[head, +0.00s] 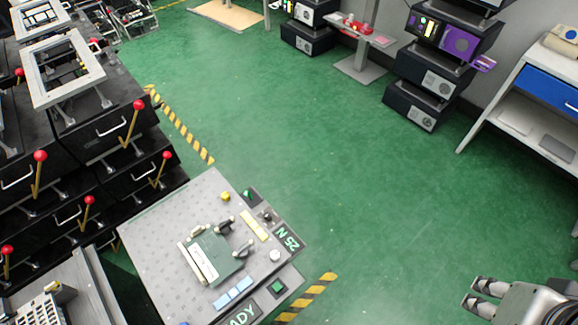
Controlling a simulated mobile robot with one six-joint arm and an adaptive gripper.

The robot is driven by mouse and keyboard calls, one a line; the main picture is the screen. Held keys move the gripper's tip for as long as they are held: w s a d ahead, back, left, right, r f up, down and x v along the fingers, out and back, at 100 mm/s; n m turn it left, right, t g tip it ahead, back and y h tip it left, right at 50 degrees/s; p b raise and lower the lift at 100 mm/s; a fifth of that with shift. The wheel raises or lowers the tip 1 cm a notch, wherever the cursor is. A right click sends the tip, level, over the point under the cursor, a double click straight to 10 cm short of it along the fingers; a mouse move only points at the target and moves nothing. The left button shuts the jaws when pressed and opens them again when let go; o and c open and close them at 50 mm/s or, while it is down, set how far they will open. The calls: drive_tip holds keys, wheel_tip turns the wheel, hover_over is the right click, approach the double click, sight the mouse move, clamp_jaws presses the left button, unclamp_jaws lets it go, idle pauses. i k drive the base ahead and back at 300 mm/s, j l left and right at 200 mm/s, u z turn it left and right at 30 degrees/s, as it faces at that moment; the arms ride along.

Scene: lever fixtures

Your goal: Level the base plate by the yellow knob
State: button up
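The plate lies on a low fixture at the lower middle of the head view. A green device (212,257) with black levers sits on it. Whether the plate is level or tilted I cannot tell. My gripper (474,292) is at the lower right, over the green floor, well apart from the fixture and knob. Its two fingers are spread with a gap between them, and nothing shows between them.
Black drawer cabinets with red-tipped levers (139,105) stand close on the left. A white shelf with a blue drawer (550,88) and dark stacked machines (432,80) line the right and back. Striped tape (180,125) marks the floor. The middle green floor (300,130) is clear.

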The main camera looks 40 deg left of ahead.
sight(225, 196)
drive_tip(key=i+u, duration=0.4)
drive_tip(key=i+l+u, duration=0.1)
drive_tip(key=i+u, duration=0.25)
drive_tip(key=i+l+u, duration=0.25)
drive_tip(key=u, duration=0.15)
drive_tip(key=i+j+u, duration=0.1)
drive_tip(key=u, duration=0.35)
drive_tip(key=i+u, duration=0.25)
drive_tip(key=u, duration=0.25)
drive_tip(key=i+u, duration=0.2)
drive_tip(key=u, duration=0.25)
drive_tip(key=i+l+u, duration=0.1)
drive_tip(key=u, duration=0.35)
drive_tip(key=i, duration=0.1)
